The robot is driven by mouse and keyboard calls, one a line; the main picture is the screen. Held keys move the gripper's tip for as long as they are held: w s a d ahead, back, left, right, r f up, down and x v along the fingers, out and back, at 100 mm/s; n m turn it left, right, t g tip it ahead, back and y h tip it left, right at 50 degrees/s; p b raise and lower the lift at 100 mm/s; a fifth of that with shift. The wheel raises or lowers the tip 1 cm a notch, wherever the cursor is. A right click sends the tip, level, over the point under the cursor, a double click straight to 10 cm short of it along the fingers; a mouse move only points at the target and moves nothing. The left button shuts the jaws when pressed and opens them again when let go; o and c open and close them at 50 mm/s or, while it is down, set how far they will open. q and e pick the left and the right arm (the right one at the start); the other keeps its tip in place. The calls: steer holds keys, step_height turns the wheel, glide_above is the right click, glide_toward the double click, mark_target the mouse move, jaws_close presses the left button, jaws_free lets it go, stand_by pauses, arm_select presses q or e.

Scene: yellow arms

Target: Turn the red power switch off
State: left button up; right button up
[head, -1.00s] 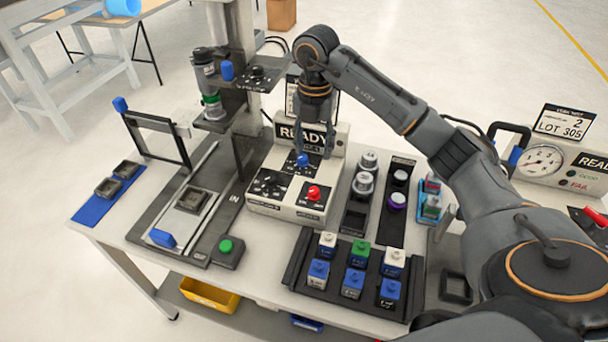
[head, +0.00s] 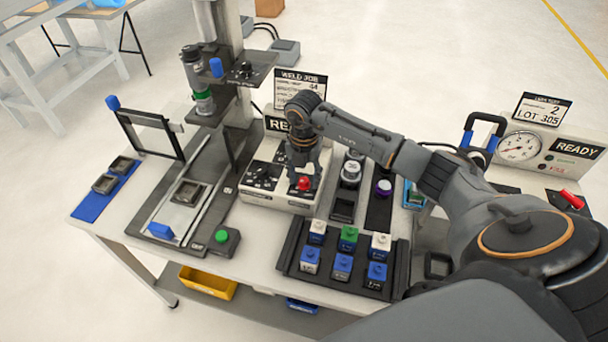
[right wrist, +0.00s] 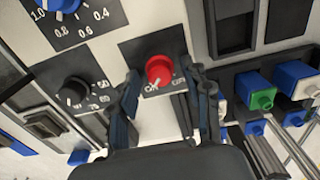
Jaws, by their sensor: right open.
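The red power switch (head: 304,183) is a round knob on the front right of the white control box (head: 268,193). In the right wrist view the red power switch (right wrist: 159,71) sits on a dark plate with white lettering below it. A short pale mark on the knob points to the lower left, at the left lettering. My right gripper (head: 304,168) is over the knob, pointing down. In the right wrist view its open fingers (right wrist: 165,78) stand on either side of the knob, with gaps visible. My left gripper is not in view.
A black knob (right wrist: 72,90) and a blue dial (right wrist: 64,4) are on the same box. A rack (head: 292,252) of blue, white and green topped blocks stands in front. A green button (head: 223,237) is at the left. A gauge box (head: 532,150) is at the right.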

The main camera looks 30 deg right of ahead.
steer(key=shift+c, duration=0.4)
jaws_close()
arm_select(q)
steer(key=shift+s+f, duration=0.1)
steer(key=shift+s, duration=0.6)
